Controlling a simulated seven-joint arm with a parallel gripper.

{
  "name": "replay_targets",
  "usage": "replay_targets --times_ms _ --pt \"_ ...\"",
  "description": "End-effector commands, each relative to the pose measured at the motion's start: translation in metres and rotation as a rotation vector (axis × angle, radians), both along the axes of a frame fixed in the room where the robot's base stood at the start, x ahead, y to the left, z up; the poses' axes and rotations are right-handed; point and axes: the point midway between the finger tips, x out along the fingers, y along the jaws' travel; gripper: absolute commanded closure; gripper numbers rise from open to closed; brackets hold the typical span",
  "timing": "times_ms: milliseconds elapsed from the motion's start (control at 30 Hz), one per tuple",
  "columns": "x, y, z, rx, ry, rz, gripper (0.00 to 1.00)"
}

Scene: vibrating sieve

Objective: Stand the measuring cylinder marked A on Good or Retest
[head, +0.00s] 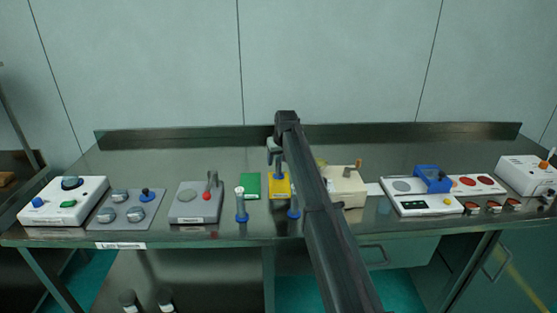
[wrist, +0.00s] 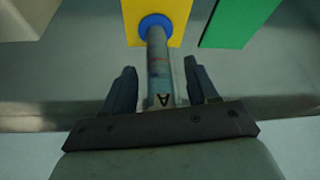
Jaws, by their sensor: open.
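The measuring cylinder marked A (wrist: 159,85) is a clear tube with a round blue foot, and its letter faces the wrist camera. Its foot is over the yellow pad (wrist: 133,10) and appears to stand on it, upright. My gripper (wrist: 160,66) is open, with one finger on each side of the tube and visible gaps. In the head view my gripper (head: 275,150) is above the yellow pad (head: 287,189), and my arm hides part of this area. The green pad (head: 250,185) lies just left of it, bare; it also shows in the wrist view (wrist: 236,20). No pad wording is readable.
A blue-footed object (head: 293,207) is beside my arm. A grey device with a red-knobbed lever (head: 197,203) is at left; a beige box (head: 345,187) is at right.

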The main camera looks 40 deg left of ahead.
Motion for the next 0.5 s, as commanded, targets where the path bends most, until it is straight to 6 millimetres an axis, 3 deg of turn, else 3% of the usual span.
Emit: replay_targets --times_ms 167,500 --pt "-0.004 -0.007 0.018 0.0 0.0 0.0 0.42" --pt "-0.016 -0.028 0.076 0.001 0.0 0.0 0.42"
